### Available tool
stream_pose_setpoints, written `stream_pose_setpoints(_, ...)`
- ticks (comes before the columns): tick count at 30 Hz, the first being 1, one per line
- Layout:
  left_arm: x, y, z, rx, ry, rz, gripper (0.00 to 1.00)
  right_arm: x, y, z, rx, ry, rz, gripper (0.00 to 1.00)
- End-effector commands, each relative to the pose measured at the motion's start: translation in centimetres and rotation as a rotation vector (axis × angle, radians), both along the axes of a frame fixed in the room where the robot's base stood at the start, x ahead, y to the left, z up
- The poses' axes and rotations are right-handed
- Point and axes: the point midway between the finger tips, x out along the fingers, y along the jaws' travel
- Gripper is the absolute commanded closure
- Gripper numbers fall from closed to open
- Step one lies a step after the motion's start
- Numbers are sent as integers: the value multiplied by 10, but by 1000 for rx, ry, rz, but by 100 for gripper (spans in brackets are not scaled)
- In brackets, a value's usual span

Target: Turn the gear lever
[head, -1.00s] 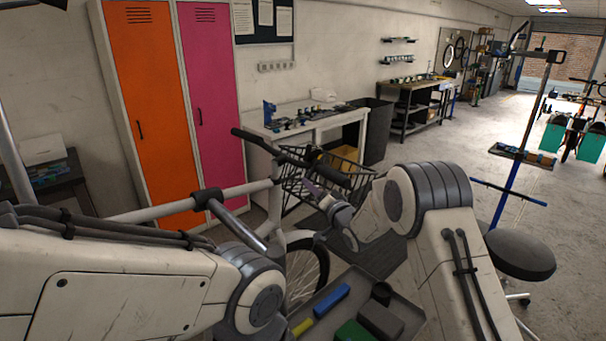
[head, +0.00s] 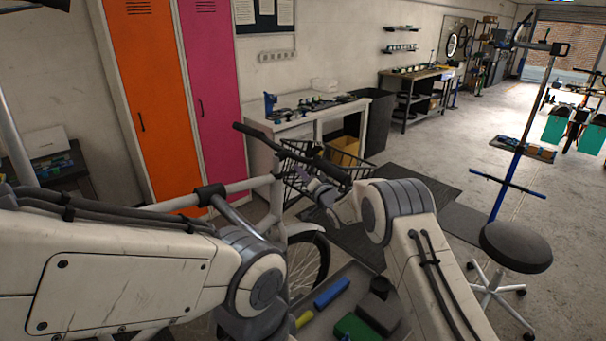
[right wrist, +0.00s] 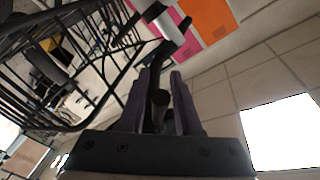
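The bicycle handlebar (head: 272,143) is black and runs from upper left to lower right in the middle of the head view. Its near end is a black grip (head: 333,171). I cannot make out the gear lever for certain at this size. My right gripper (head: 311,183) is just below the handlebar, beside that grip. In the right wrist view its two dark purple fingers (right wrist: 160,78) stand apart, with a short black rounded piece (right wrist: 160,100) between them. Gaps show beside this piece; I cannot tell whether it is the lever or the grip. My left gripper is not in view.
A wire basket (head: 296,178) hangs at the bicycle's front, close to my right gripper. A grey tray (head: 350,275) with colored items lies below. A stool (head: 516,247) stands at right, a white workbench (head: 340,107) behind.

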Motion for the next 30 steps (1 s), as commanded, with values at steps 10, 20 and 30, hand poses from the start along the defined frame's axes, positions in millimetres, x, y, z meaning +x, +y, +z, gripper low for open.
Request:
stream_pose_setpoints(10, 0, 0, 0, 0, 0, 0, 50, 0, 0, 0, 0, 0, 0, 100)
stream_pose_setpoints(20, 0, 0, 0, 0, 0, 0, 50, 0, 0, 0, 0, -1, -1, 100)
stream_pose_setpoints(30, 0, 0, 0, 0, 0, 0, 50, 0, 0, 0, 0, -1, -1, 100)
